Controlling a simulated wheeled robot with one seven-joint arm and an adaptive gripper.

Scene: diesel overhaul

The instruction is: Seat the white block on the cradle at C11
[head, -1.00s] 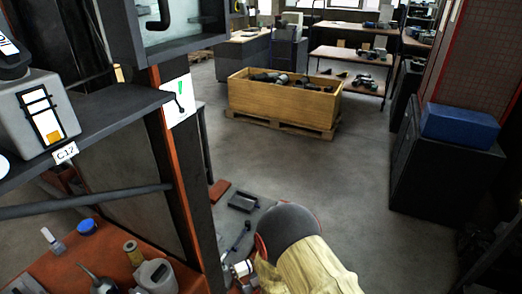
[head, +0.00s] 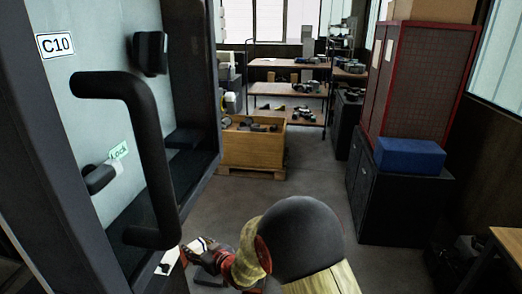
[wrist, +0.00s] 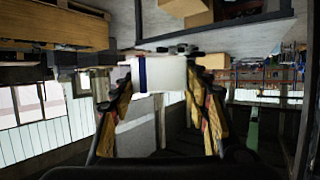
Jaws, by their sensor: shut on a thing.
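My gripper (wrist: 158,84) is shut on the white block (wrist: 165,73), which shows in the wrist view between the two fingers with a dark blue band near its left end. In the head view my arm reaches forward from the bottom, and my gripper (head: 200,252) is low and left of centre, small and partly hidden by the arm. I cannot make out the block clearly there. No cradle and no C11 label can be made out in either view.
A dark-framed cabinet with a C10 label (head: 56,44), a thick black handle (head: 150,160) and a LOCK tag (head: 118,151) stands close on the left. A wooden crate (head: 250,150) is ahead. A blue box (head: 409,157) sits on a dark cabinet at right. Floor between is clear.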

